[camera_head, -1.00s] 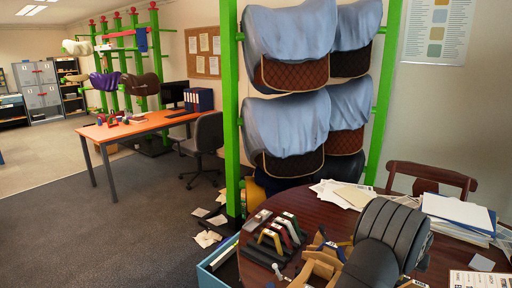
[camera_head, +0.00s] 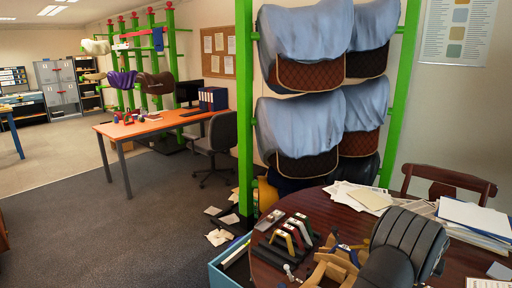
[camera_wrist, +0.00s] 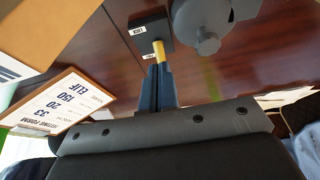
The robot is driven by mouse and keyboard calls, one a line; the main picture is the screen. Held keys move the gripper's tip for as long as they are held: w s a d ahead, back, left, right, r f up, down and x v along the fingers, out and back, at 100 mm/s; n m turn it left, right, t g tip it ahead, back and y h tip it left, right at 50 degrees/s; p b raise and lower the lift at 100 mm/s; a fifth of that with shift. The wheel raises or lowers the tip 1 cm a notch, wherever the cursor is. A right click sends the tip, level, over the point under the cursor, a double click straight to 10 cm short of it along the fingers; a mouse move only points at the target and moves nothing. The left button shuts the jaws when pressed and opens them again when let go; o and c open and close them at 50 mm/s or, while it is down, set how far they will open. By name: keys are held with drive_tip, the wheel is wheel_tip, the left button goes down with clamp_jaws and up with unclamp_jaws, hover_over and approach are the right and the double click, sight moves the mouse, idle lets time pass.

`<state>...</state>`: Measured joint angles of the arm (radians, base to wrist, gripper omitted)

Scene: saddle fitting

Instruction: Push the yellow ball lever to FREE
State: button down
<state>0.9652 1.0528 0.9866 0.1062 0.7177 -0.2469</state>
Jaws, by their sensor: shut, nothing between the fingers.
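In the wrist view, the yellow lever end (camera_wrist: 158,50) stands at a small black box (camera_wrist: 151,30) on the dark red-brown table. The box side carries two white labels, seen upside down, that seem to read LOCK and FREE. The yellow end is beside the FREE label, on its right. My gripper (camera_wrist: 158,72) is shut and empty, its narrow blue-grey fingers pointing at the lever. The tips overlap or nearly meet the yellow end; I cannot tell if they touch. A dark riveted edge (camera_wrist: 170,130) fills the lower wrist view. I cannot make out the lever in the head view.
A grey round fitting (camera_wrist: 207,40) is right of the box. A clipboard form (camera_wrist: 62,110) lies at left.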

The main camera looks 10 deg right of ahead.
drive_tip(key=shift+s+a+r, duration=0.2)
drive_tip(key=shift+s+a, duration=0.1)
drive_tip(key=shift+s, duration=0.05)
wheel_tip(320, 180, up, 7)
idle(0.7)
drive_tip(key=shift+f, duration=0.15)
wheel_tip(320, 180, down, 7)
drive_tip(key=shift+r, duration=0.1)
drive_tip(key=shift+w+d, duration=0.1)
drive_tip(key=shift+w, duration=0.05)
idle(0.4)
